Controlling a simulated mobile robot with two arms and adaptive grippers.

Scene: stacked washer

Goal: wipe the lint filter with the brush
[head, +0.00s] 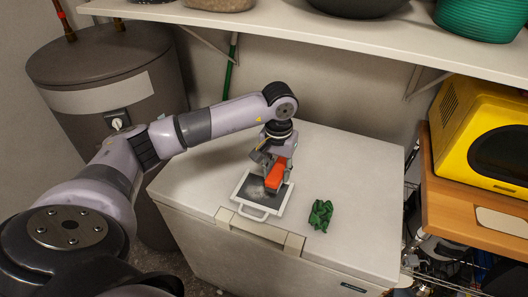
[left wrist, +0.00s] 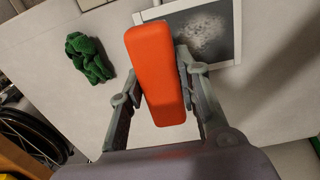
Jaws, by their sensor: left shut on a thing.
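The lint filter (head: 248,206) lies flat on the white chest lid, a white frame with a handle around a dark mesh. Grey lint (head: 257,193) covers part of the mesh; the filter frame (left wrist: 228,62) and the lint (left wrist: 203,36) also show in the left wrist view. My left gripper (head: 272,178) is shut on the orange-red brush (head: 275,174), over the right part of the filter. In the left wrist view the brush (left wrist: 155,75) sits between both fingers. The brush's underside is hidden, so I cannot tell whether it touches the mesh. My right gripper is not in view.
A crumpled green cloth (head: 320,214) lies on the white chest (head: 360,180), right of the filter. A shelf (head: 350,35) hangs above. A grey tank (head: 105,75) stands left, and a yellow microwave (head: 480,130) sits on a wooden surface at right.

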